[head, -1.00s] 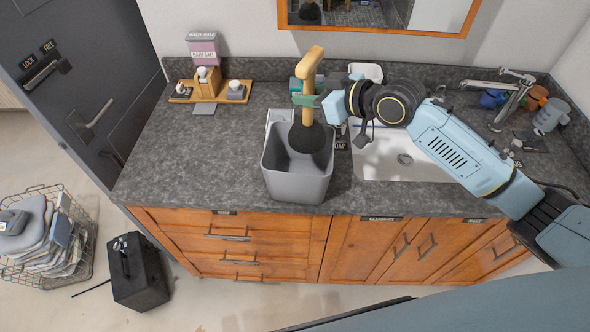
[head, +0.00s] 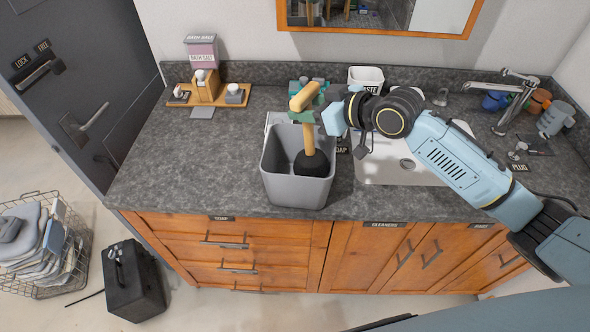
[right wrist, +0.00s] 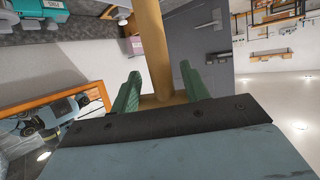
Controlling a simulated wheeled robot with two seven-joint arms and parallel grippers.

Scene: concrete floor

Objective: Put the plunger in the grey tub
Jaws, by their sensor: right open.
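The grey tub (head: 296,190) stands on the dark countertop, left of the sink. The plunger has a wooden handle (head: 308,138) and a black cup (head: 311,164). Its cup is down inside the tub near the right wall, and its handle rises above the rim, leaning slightly. My right gripper (head: 310,109) is open, with its green fingers around the upper handle. In the right wrist view the handle (right wrist: 153,45) passes between the two spread fingers (right wrist: 160,90). Whether the cup touches the tub floor is hard to see. My left gripper is out of view.
A sink (head: 385,168) with a faucet (head: 515,100) is to the right, under my right arm. A white cup (head: 366,76) stands behind the gripper. A wooden tray (head: 215,98) with bottles sits back left. The counter left of the tub is clear.

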